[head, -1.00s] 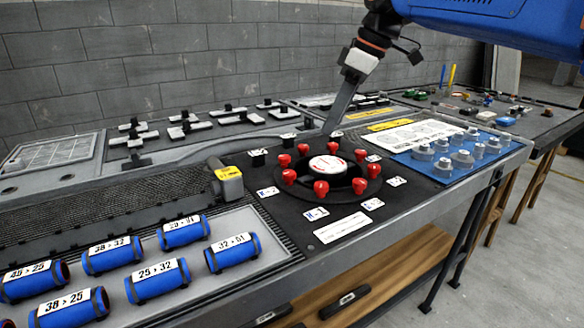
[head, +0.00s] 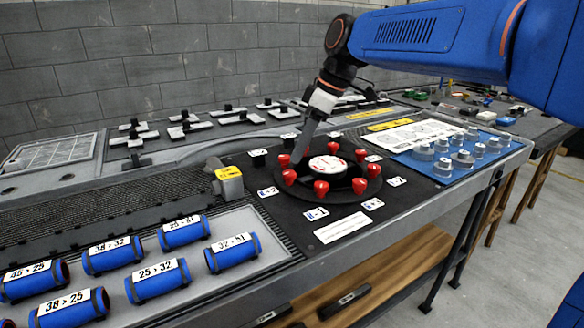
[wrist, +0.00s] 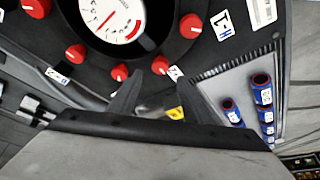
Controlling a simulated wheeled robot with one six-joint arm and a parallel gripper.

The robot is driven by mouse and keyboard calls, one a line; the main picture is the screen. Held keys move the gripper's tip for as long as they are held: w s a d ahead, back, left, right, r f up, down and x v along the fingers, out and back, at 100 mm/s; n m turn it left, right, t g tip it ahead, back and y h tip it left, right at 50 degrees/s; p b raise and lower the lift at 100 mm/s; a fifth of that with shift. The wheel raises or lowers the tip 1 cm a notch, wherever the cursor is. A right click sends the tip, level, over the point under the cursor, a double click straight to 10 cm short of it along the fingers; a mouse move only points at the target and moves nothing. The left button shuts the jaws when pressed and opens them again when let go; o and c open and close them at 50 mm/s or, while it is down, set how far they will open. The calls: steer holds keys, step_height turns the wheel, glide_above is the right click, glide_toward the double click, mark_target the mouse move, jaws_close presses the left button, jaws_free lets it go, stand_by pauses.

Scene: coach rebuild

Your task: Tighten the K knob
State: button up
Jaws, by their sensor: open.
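Several red knobs (head: 321,187) ring a round white gauge (head: 327,163) on a dark panel. Small white labels lie around the ring; one label (head: 315,213) seems to read H-1. I cannot read a K clearly, so I cannot tell which knob is K. My gripper (head: 297,160) points down over the left-back part of the ring and partly hides knobs there. In the wrist view its two fingers (wrist: 158,86) are apart and empty. A red knob (wrist: 160,65) shows just beyond the fingertips, with a label beside it; another knob (wrist: 120,72) is to its left.
A grey block with a yellow label (head: 229,182) stands left of the ring. Blue cylinders (head: 233,254) lie on a tray at the front left. A blue plate with grey knobs (head: 409,168) is at the right. Black-handled levers (head: 187,130) stand at the back.

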mark_target(289, 173)
steer(key=x, duration=0.7)
steer(key=shift+r, duration=0.1)
steer(key=c, duration=1)
